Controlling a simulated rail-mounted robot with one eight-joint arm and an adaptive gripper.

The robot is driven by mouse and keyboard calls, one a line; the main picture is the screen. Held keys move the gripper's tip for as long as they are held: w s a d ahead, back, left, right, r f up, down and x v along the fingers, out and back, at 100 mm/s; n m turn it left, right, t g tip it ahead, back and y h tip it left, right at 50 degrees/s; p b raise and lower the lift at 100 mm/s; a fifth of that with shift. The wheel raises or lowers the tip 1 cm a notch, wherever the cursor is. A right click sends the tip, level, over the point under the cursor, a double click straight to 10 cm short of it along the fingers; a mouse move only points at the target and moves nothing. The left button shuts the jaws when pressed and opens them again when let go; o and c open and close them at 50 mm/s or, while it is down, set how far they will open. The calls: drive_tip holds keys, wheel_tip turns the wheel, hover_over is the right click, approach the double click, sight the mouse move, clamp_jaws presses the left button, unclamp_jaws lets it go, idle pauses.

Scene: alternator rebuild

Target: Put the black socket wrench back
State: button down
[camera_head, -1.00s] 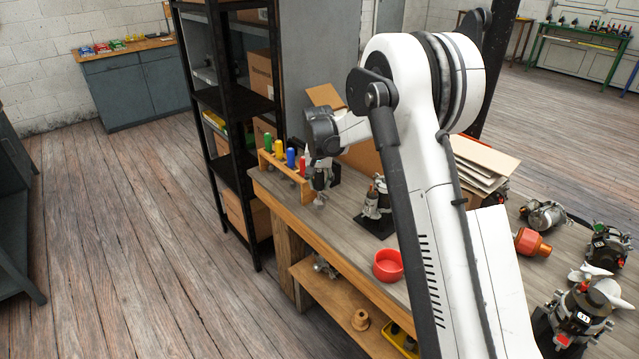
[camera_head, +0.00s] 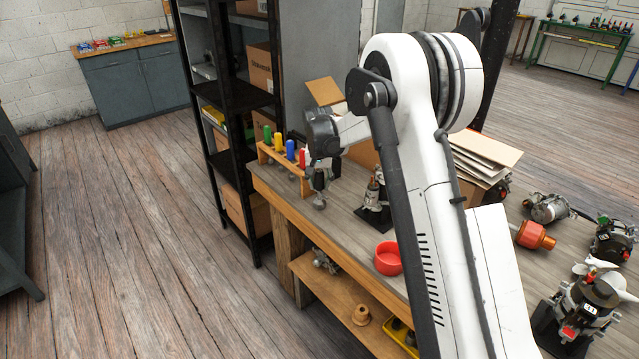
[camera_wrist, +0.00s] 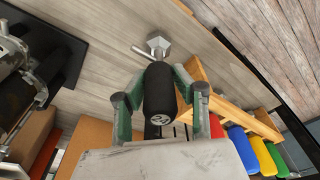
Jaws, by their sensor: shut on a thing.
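My gripper (camera_head: 320,179) is beside the right end of a wooden tool rack (camera_head: 283,166), above the bench. In the wrist view my gripper (camera_wrist: 160,103) is shut on the black handle of the socket wrench (camera_wrist: 160,88). The wrench's metal hex socket (camera_wrist: 158,44) points away from the wrist, towards the bench top. The socket also shows below my fingers in the head view (camera_head: 319,203). The rack holds green, yellow, blue and red handled tools; it also shows in the wrist view (camera_wrist: 218,92), right of the wrench. The rack's free slot is not clear.
A metal part on a black stand (camera_head: 374,207) is right of my gripper. A red bowl (camera_head: 387,258) sits near the bench's front edge. A cardboard box (camera_head: 362,155) is behind, and a black shelf unit (camera_head: 222,115) stands left of the bench. Alternator parts (camera_head: 588,300) lie far right.

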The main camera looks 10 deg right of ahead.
drive_tip(key=c, duration=1.3)
unclamp_jaws()
drive_tip(key=shift+c, duration=0.2)
drive_tip(key=shift+r, duration=0.1)
